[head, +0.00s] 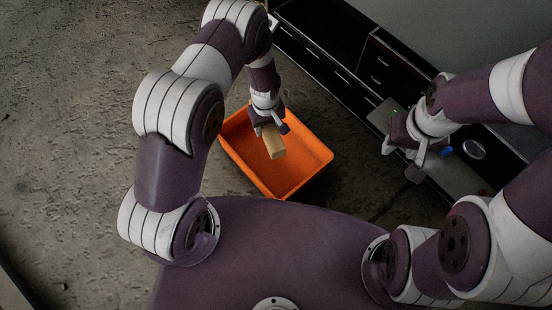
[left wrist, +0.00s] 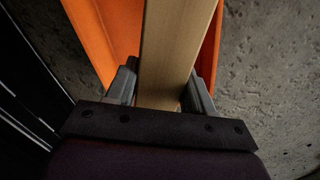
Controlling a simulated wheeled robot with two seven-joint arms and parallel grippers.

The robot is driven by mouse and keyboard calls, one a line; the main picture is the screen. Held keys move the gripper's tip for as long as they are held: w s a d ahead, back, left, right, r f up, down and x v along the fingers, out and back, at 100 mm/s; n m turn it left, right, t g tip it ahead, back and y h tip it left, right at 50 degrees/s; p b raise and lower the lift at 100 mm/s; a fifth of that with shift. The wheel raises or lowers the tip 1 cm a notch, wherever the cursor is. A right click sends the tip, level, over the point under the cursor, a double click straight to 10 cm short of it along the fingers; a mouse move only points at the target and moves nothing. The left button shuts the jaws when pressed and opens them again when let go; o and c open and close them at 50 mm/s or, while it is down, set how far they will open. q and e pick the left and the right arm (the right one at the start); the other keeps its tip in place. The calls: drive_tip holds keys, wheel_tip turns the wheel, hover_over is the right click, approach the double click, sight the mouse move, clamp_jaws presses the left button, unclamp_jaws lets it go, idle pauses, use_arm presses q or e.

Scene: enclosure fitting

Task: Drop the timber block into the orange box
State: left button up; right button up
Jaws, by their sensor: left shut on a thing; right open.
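The timber block (head: 273,141) is a pale wooden bar. My left gripper (head: 268,127) is shut on it and holds it over the orange box (head: 309,172). In the left wrist view the block (left wrist: 178,45) stands out from between the two fingers (left wrist: 160,90), with the orange box (left wrist: 112,32) behind it. The box is open-topped and its visible floor looks empty; the arm and block hide part of it. My right gripper (head: 416,164) is open and empty, over the dark bench at the right.
A dark cabinet with drawers (head: 380,65) runs diagonally along the upper right. On its top are a blue item (head: 447,151) and a round metallic item (head: 474,150). Bare concrete floor (head: 60,130) lies to the left.

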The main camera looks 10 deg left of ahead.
use_arm(q)
wheel_tip(320, 180, down, 6)
drive_tip(key=b, duration=0.5)
drive_tip(key=shift+b, duration=0.35)
drive_tip(key=shift+r, duration=0.1)
drive_tip(key=o, duration=1.3)
wheel_tip(320, 180, up, 12)
drive_tip(key=p, duration=0.7)
drive_tip(key=shift+p, duration=0.35)
drive_tip(key=shift+r, duration=0.35)
